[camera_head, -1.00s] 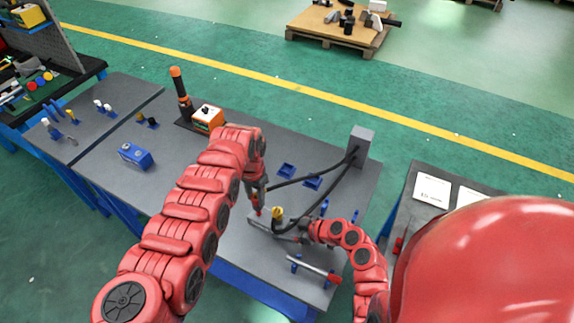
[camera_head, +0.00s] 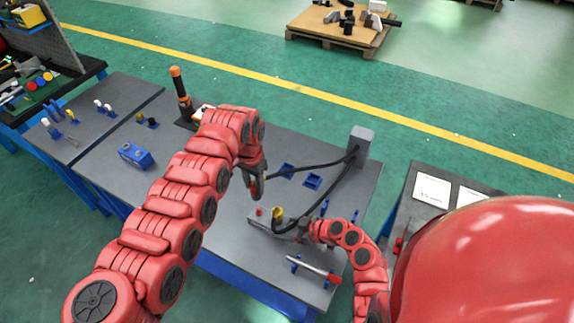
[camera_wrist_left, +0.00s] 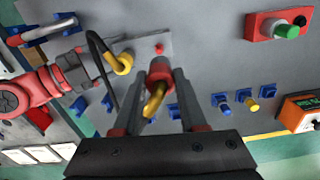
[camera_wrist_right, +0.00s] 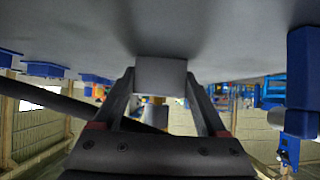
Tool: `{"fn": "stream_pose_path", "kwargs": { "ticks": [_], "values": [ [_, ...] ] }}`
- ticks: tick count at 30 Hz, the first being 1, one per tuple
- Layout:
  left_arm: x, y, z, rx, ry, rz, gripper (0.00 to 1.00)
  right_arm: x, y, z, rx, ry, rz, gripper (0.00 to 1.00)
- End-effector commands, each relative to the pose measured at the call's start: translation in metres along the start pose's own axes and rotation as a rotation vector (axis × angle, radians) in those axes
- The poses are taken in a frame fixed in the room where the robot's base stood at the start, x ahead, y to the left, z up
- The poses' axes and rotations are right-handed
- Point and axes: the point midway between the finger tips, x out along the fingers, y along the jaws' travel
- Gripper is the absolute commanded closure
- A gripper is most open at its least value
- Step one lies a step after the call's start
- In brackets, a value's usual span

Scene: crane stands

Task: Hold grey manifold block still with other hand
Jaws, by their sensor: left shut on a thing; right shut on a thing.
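The grey manifold block (camera_head: 266,226) lies on the bench, carrying a red cap (camera_head: 259,211) and a yellow hose fitting (camera_head: 278,213). In the left wrist view the block (camera_wrist_left: 140,45) shows beyond the fingers. My right gripper (camera_head: 303,230) is shut on the block's right end; in the right wrist view the grey end (camera_wrist_right: 160,75) sits between its fingers. My left gripper (camera_head: 257,194) is shut on a yellow elbow fitting (camera_wrist_left: 154,98) above and behind the red cap, apart from the block. The fitting is mostly hidden in the head view.
A grey stand (camera_head: 361,146) at the back right has two black hoses, one running to my left gripper, one to the fitting on the block. A red-handled tool (camera_head: 315,268) lies on blue holders in front.

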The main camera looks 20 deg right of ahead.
Motion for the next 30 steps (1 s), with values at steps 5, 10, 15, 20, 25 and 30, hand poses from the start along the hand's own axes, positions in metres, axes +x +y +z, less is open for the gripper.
{"fn": "stream_pose_path", "kwargs": {
  "ticks": [5,10,15,20,25,30],
  "values": [
    [0.038,0.004,0.002,0.002,-0.01,0.005,1.0,0.0,0.0,-0.001,0.0,0.002,0.0,1.0],
    [0.053,0.002,0.001,0.001,-0.004,0.002,1.0,0.0,0.0,-0.001,0.0,0.002,0.0,1.0],
    [0.058,0.001,0.002,0.001,-0.004,0.001,1.0,0.0,0.0,-0.001,0.0,0.001,0.0,1.0],
    [0.058,0.001,0.002,0.001,-0.004,0.001,1.0,0.0,0.0,-0.001,0.0,0.001,0.0,1.0],
    [0.058,0.001,0.002,0.001,-0.004,0.001,1.0,0.0,0.0,-0.001,0.0,0.001,0.0,1.0],
    [0.058,0.002,0.002,0.002,-0.005,0.001,1.0,0.0,0.0,-0.001,0.0,0.001,0.0,1.0]
  ]
}}
